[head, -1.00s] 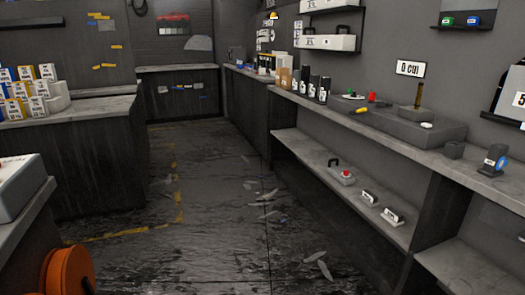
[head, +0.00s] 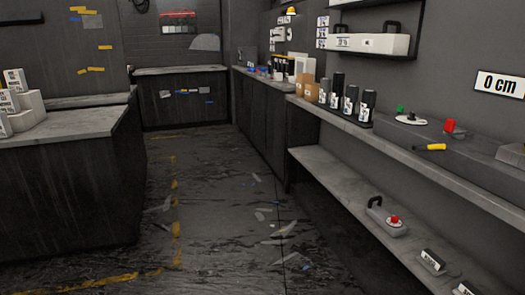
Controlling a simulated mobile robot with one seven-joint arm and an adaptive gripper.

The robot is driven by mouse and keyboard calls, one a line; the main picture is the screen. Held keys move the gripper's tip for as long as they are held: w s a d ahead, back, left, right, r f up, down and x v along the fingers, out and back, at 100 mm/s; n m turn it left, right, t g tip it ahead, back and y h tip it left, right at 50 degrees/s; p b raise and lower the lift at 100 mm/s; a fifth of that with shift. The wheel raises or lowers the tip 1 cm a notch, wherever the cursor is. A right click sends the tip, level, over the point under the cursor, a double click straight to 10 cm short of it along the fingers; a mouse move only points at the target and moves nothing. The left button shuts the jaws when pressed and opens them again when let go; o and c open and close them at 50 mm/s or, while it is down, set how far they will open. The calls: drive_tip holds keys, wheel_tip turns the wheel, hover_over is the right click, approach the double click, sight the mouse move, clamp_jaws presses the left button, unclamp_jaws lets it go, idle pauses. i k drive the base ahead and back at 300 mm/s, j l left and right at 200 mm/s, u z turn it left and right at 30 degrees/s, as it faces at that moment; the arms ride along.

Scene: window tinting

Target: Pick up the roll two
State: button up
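Several dark upright cylinders with white labels, which look like rolls, stand in a row on the long right-hand counter (head: 410,152). The nearest one (head: 367,106) and its neighbour (head: 350,104) are black. Two more, a black one (head: 337,90) and a greyer one (head: 324,92), stand just beyond. The label print is too small to read, so I cannot tell which is roll two. My gripper is not in view.
A counter with white boxes (head: 28,100) stands at the left. A lower shelf (head: 345,185) holds a tool with a red knob (head: 394,219). Scraps litter the floor (head: 220,215), which is otherwise open between the counters.

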sight(339, 79)
drive_tip(key=i+z, duration=0.1)
drive_tip(key=i, duration=0.6)
drive_tip(key=i+j+z, duration=0.1)
drive_tip(key=i, duration=0.65)
drive_tip(key=i+j+z, duration=0.2)
drive_tip(key=i+z, duration=0.2)
drive_tip(key=i+j+z, duration=0.3)
drive_tip(key=i+z, duration=0.15)
drive_tip(key=i+j+z, duration=0.7)
drive_tip(key=j+z, duration=0.15)
drive_tip(key=j, duration=0.2)
